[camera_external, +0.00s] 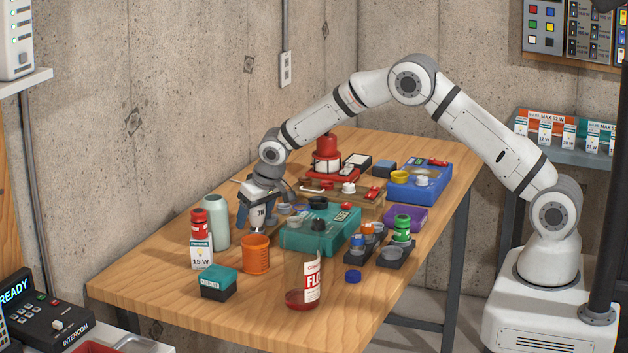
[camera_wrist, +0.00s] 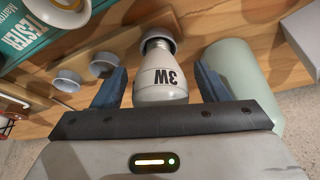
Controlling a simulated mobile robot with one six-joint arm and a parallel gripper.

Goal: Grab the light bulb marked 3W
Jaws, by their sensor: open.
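The white light bulb marked 3W (camera_wrist: 161,88) is in the middle of the wrist view, its lettering upside down there. Its far end sits in a grey round holder (camera_wrist: 159,34). My gripper (camera_wrist: 161,84) is open, with one blue-grey finger on each side of the bulb and a visible gap to it on both sides. In the external view, my gripper (camera_external: 257,212) points down behind the orange cup, and the bulb (camera_external: 258,217) shows partly between its fingers.
The pale green bottle (camera_wrist: 245,78) stands close beside my right finger in the wrist view. An orange cup (camera_external: 256,256) stands just in front of my gripper. A teal tester box (camera_external: 320,238) and a clear flask (camera_external: 304,270) stand to the right. Empty grey holders (camera_wrist: 104,65) lie left of the bulb.

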